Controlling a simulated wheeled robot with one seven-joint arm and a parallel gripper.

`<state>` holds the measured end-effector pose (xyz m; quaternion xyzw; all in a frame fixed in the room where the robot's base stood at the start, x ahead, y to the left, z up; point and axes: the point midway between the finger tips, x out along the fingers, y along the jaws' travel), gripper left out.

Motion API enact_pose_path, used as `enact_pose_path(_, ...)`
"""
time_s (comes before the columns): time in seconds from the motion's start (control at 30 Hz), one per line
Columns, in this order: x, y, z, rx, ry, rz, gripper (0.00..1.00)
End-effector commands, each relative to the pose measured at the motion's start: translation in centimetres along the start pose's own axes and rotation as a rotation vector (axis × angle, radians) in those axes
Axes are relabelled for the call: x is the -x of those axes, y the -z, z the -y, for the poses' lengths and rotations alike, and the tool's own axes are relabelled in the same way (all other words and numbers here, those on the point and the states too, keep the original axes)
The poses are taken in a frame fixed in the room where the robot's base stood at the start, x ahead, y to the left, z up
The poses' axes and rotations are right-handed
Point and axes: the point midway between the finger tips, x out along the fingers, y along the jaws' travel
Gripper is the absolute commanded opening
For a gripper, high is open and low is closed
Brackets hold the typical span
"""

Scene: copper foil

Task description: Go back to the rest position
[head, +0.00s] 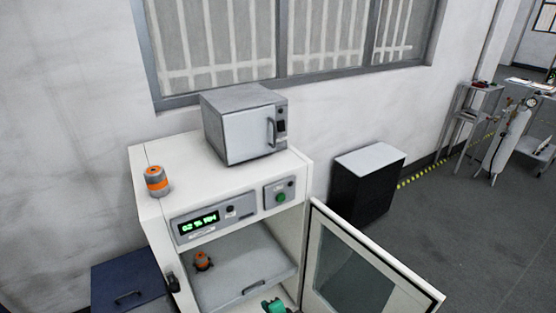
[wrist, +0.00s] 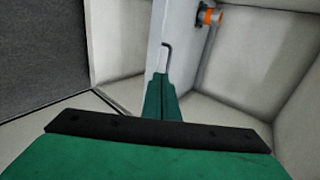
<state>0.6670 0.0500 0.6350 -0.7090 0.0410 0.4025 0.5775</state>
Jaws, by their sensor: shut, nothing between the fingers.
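My gripper (head: 272,305) shows as a small green piece at the bottom edge of the head view, in front of the open cabinet. In the wrist view its green fingers (wrist: 161,88) are together and empty. They point towards a pale shelf with a dark bent handle. The white cabinet (head: 154,212) has a lit green display, and its door (head: 372,268) stands open to the right. A grey and orange cylinder (head: 202,261) stands on the shelf inside, and it also shows in the wrist view (wrist: 209,17).
A second grey and orange cylinder (head: 157,181) and a small grey oven (head: 243,124) stand on top of the cabinet. A dark box (head: 362,190) stands to the right, and a blue one (head: 127,281) to the left.

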Motion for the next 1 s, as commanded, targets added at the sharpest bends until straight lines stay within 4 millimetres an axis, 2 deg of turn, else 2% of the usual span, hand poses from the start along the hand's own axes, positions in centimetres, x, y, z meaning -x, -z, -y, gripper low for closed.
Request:
enact_pose_path(0.13, 1.1, -1.2, -2.7, 0.044, -0.009, -0.039, 0.00)
enact_pose_path(0.27, 3.5, -2.7, -6.3, 0.129, -0.018, -0.110, 0.00)
enact_pose_path(0.4, 7.0, -4.4, -9.7, 0.237, -0.028, -0.192, 0.00)
enact_pose_path(0.6, 12.8, -6.9, -13.0, 0.401, -0.043, -0.299, 0.00)
enact_pose_path(0.8, 19.5, -9.5, -14.6, 0.574, -0.057, -0.396, 0.00)
enact_pose_path(1.0, 26.6, -12.1, -14.4, 0.754, -0.067, -0.484, 0.00)
